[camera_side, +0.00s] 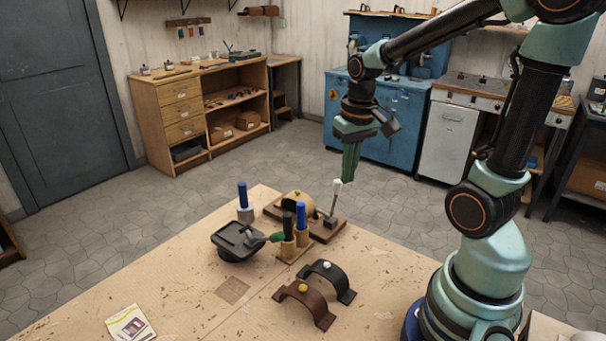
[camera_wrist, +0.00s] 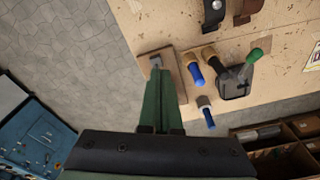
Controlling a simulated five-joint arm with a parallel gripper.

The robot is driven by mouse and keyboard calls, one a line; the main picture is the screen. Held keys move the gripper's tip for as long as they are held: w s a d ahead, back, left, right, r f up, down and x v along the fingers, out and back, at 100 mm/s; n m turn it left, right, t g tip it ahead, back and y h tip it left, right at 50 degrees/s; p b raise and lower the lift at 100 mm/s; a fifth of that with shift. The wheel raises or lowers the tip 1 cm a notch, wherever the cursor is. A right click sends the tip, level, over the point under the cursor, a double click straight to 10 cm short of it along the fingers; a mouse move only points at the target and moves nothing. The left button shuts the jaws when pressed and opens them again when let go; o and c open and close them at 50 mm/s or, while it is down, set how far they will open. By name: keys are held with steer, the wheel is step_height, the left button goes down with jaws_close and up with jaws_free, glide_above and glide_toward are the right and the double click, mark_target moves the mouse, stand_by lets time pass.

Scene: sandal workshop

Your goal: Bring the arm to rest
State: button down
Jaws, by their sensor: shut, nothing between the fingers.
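My gripper (camera_side: 350,163) is shut and empty. It points down in the air above the far edge of the workbench (camera_side: 180,270) in the side view. In the wrist view its green fingers (camera_wrist: 160,110) are together, in front of part of the wooden base with the lever. My arm reaches from the right side of the bench, raised and bent. No part of the gripper appears to touch anything in the side view.
A wooden base with a white-knobbed lever (camera_side: 335,200) stands at the bench's far end. Nearby are blue-handled tools (camera_side: 243,196), a black holder (camera_side: 236,240) and two curved straps (camera_side: 305,302), (camera_side: 330,280). A printed card (camera_side: 130,322) lies front left. The left bench is mostly clear.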

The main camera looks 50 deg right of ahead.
steer(key=a+r+n+t, duration=0.4)
steer(key=a+r, duration=0.2)
steer(key=a, duration=0.5)
steer(key=shift+s+r+n, duration=0.4)
